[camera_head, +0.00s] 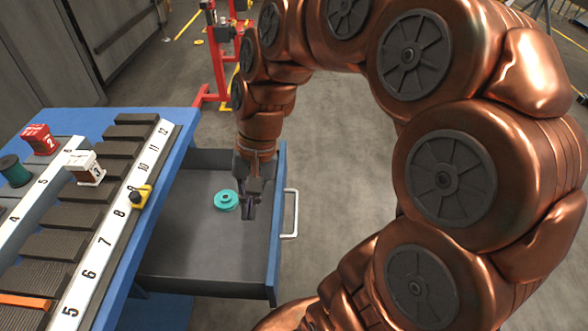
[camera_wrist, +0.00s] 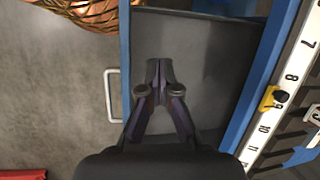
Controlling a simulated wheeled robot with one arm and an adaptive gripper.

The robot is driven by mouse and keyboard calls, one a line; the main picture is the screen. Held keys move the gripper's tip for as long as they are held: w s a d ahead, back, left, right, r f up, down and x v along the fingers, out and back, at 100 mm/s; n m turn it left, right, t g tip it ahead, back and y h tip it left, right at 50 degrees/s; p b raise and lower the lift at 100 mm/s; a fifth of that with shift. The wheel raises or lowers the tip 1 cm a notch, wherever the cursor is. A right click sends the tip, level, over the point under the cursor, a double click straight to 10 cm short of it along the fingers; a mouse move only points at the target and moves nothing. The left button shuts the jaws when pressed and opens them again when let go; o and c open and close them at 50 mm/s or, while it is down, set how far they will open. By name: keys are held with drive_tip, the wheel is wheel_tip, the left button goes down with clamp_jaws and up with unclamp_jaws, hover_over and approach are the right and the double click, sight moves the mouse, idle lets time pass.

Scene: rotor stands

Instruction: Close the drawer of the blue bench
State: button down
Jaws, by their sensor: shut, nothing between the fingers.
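The blue bench (camera_head: 187,128) stands at the left in the head view, with its drawer (camera_head: 190,264) pulled out to the right. The drawer has a grey inside, a blue front panel (camera_head: 277,215) and a pale handle (camera_head: 291,213) on its outer face. A teal flanged part (camera_head: 227,199) lies in the drawer. My gripper (camera_head: 248,216) is shut and empty, pointing down over the drawer, on the inner side of the front panel. In the wrist view my gripper (camera_wrist: 159,92) shows over the drawer floor, with the handle (camera_wrist: 114,95) to its left. The teal part is hidden there.
The bench top carries a numbered rack (camera_head: 112,233) with dark slots, a red block (camera_head: 38,139), a white block (camera_head: 86,168), a dark green spool (camera_head: 14,171) and a yellow piece (camera_head: 141,196). A red stand (camera_head: 216,60) is behind.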

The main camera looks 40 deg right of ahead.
drive_tip(key=w+d+f+m+t+y, duration=0.1)
drive_tip(key=w+d+m, duration=0.2)
drive_tip(key=w+d, duration=0.1)
drive_tip(key=w+d+f+m+t+y+b, duration=0.1)
drive_tip(key=w+d+f+m, duration=0.1)
drive_tip(key=w+d+m, duration=0.2)
drive_tip(key=w+d+f+m+t+y+b, duration=0.1)
drive_tip(key=w+d+m, duration=0.2)
drive_tip(key=d, duration=0.4)
drive_tip(key=shift+w+f, duration=0.35)
drive_tip(key=shift+w, duration=0.1)
drive_tip(key=d+f+m+t+b, duration=0.1)
drive_tip(key=d+f+m, duration=0.2)
drive_tip(key=d, duration=0.3)
drive_tip(key=s+d+f+m+t, duration=0.1)
drive_tip(key=d+f+m+t, duration=0.1)
drive_tip(key=d+f+m, duration=0.3)
drive_tip(key=d+f+m+t+b, duration=0.1)
drive_tip(key=d+m, duration=0.1)
drive_tip(key=d, duration=0.6)
drive_tip(key=w+a+f+p, duration=0.2)
drive_tip(key=w+a+f, duration=0.4)
drive_tip(key=w+a, duration=0.1)
drive_tip(key=shift+a+f, duration=0.2)
drive_tip(key=shift+a, duration=0.65)
drive_tip(key=shift+p, duration=0.35)
